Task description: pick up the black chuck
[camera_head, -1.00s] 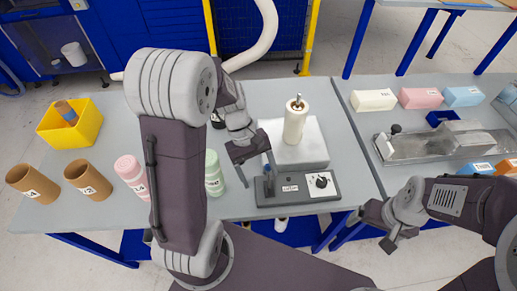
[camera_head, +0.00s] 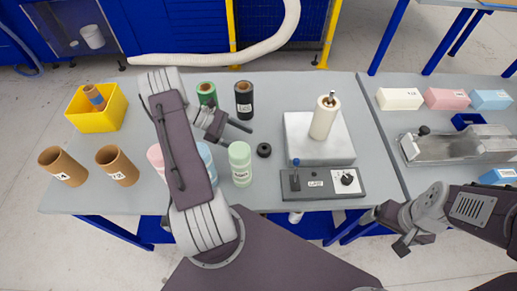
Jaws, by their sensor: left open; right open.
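The black chuck (camera_head: 264,150) appears as a small, low, dark ring lying on the grey table, right of the light green cylinder and left of the grey platform. My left gripper (camera_head: 239,138) is open and empty, to the left of the chuck and apart from it in the picture, with its fingers pointing right. My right gripper (camera_head: 384,232) is open and empty by the front edge of the tables at the right, far from the chuck.
A light green cylinder (camera_head: 240,165), a black roll (camera_head: 244,100) and a green roll (camera_head: 207,94) stand nearby. A cream roll (camera_head: 323,118) stands on a grey platform (camera_head: 340,152), behind a control box (camera_head: 317,184). Brown tubes (camera_head: 62,166) and a yellow bin (camera_head: 95,118) are left.

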